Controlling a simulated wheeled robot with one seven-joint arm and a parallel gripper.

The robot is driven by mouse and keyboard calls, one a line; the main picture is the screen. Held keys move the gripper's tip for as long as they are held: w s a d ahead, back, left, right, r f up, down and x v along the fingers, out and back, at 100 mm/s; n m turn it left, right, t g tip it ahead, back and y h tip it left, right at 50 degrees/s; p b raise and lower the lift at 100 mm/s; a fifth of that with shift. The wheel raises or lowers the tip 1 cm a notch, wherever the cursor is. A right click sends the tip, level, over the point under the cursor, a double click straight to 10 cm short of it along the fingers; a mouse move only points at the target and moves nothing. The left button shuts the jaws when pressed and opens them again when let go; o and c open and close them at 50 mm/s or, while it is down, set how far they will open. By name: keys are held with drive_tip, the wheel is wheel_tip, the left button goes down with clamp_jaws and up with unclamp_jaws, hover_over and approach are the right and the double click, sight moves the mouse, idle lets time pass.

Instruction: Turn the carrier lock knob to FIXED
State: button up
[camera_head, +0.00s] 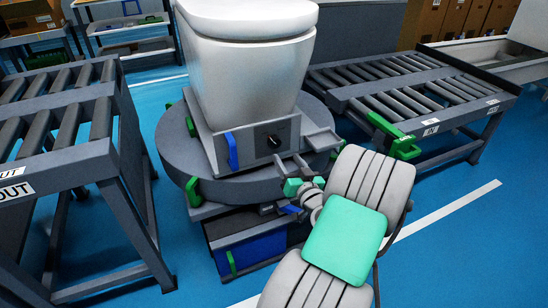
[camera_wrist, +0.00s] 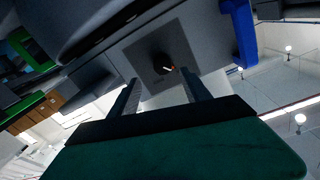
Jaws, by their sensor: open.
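The carrier lock knob (camera_head: 273,140) is black and sits on a dark square panel on the front of the carrier (camera_head: 210,143) under a white toilet (camera_head: 250,65). In the wrist view the knob (camera_wrist: 162,63) shows a pale pointer mark with an orange tip; no label is readable. My gripper (camera_head: 288,161) is below and slightly right of the knob in the head view. In the wrist view my gripper (camera_wrist: 159,76) is open, with its fingers either side of the knob's line and the knob beyond the tips. Nothing is between the fingers.
The carrier rests on a round grey turntable (camera_head: 172,150) with green blocks. Roller conveyors stand left (camera_head: 60,110) and right (camera_head: 410,85).

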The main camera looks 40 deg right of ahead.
sight(276, 145)
drive_tip(key=x, duration=0.7)
drive_tip(key=shift+w+a+r, duration=0.1)
drive_tip(key=shift+w+a, duration=0.05)
clamp_jaws()
